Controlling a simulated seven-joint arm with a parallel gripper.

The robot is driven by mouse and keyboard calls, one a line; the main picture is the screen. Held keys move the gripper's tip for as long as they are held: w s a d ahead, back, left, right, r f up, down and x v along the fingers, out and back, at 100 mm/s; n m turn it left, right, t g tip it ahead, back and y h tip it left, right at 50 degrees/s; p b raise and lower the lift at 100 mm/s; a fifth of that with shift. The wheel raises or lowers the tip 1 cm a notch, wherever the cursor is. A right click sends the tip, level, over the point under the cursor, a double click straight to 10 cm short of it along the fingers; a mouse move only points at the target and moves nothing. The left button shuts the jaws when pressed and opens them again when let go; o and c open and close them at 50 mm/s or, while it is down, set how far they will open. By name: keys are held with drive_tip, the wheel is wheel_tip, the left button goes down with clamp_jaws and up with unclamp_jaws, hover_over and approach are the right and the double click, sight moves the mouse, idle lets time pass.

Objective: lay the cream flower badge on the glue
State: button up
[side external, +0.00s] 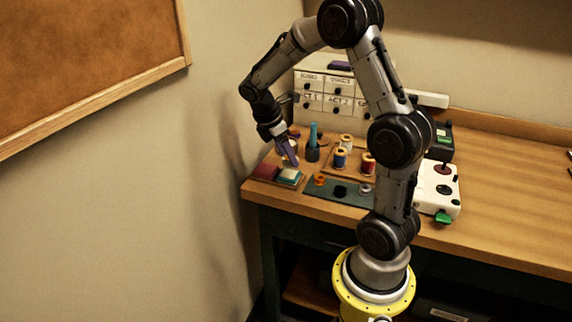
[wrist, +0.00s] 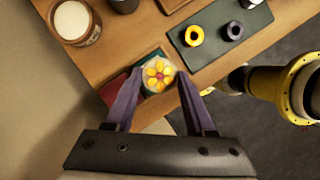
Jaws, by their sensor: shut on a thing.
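The cream flower badge (wrist: 158,73), a pale disc with a yellow flower, is between the purple fingertips of my gripper (wrist: 158,78) in the wrist view. My gripper is shut on it. In the side view my gripper (side external: 290,158) points down just above a teal-topped block (side external: 289,176) at the table's left front. In the wrist view the teal block (wrist: 149,56) shows partly behind the badge. I cannot tell whether the badge touches it. A dark red block (side external: 266,173) lies beside it. I cannot make out any glue; the badge and fingers may hide it.
A teal bottle (side external: 313,141), a blue spool (side external: 340,158) and a red spool (side external: 367,163) stand close behind. A dark green mat (side external: 325,188) with small rings lies to the right. A white-filled jar (wrist: 73,23) stands nearby.

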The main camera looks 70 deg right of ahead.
sight(283, 158)
drive_tip(key=shift+w+d+f, duration=0.15)
drive_tip(key=shift+f, duration=0.15)
drive_tip(key=shift+w+d+f, duration=0.1)
drive_tip(key=shift+w+f, duration=0.05)
drive_tip(key=shift+f, duration=1.55)
drive_tip(key=o, duration=1.3)
drive_tip(key=shift+f, duration=0.15)
drive_tip(key=v, duration=1.1)
drive_tip(key=s+a+r+m+t+y, duration=0.1)
drive_tip(key=s+a+r+m+t, duration=0.4)
drive_tip(key=a, duration=0.5)
drive_tip(key=s+a+m+t+y, duration=0.1)
drive_tip(key=s+a, duration=0.2)
drive_tip(key=s+a+m+t, duration=0.1)
drive_tip(key=s+a+m, duration=0.1)
drive_tip(key=s+a, duration=0.1)
drive_tip(key=s+a+m+t+y, duration=0.1)
drive_tip(key=s+a+m, duration=0.1)
drive_tip(key=s+a, duration=0.1)
drive_tip(key=shift+s+a+r+y, duration=0.15)
drive_tip(key=shift+s+y, duration=0.15)
drive_tip(key=shift+s, duration=0.3)
